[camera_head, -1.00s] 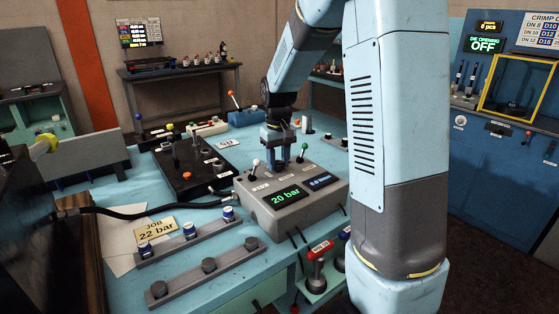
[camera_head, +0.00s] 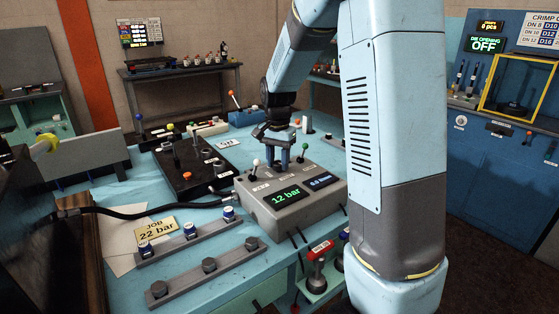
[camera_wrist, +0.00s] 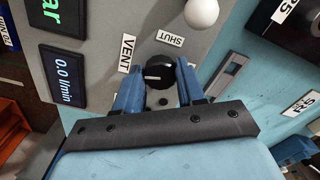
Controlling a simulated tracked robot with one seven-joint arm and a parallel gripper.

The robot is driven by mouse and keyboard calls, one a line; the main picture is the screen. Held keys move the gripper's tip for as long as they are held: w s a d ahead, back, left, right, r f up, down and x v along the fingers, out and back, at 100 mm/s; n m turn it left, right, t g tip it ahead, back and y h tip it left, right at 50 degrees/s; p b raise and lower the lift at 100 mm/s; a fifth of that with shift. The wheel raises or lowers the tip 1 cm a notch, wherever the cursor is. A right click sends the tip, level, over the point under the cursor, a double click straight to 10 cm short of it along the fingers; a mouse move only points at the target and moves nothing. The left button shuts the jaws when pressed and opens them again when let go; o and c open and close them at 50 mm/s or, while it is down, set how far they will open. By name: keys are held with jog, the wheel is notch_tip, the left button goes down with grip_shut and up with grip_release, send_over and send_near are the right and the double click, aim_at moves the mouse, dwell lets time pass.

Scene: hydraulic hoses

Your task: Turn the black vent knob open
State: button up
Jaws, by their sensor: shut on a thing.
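The black vent knob (camera_wrist: 160,70) sits on the grey control box (camera_wrist: 95,20) in the wrist view. A pale mark on the knob points left, below the VENT label (camera_wrist: 127,52); the SHUT label (camera_wrist: 171,38) is above and to the right. My gripper (camera_wrist: 159,80) has one blue finger on each side of the knob and is shut on it. In the head view my gripper (camera_head: 279,160) is down at the back of the control box (camera_head: 262,213), and the knob is mostly hidden by the fingers. The green display (camera_head: 286,196) reads 12 bar.
A white-ball lever (camera_head: 256,164) and a green-ball lever (camera_head: 304,148) stand close to my gripper on the box. A black lever box (camera_head: 195,168) is to the left. A JOB 22 bar card (camera_head: 156,230) lies on the bench.

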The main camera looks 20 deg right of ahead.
aim_at(277, 163)
jog(key=shift+w+a+m, duration=0.1)
jog(key=shift+w+m, duration=0.05)
jog(key=shift+m, duration=1.15)
jog(key=shift+r, duration=0.1)
jog(key=o, duration=0.8)
jog(key=shift+a, duration=0.1)
jog(key=shift+o, duration=1.3)
notch_tip(277, 163, up, 14)
jog(key=shift+f, duration=0.25)
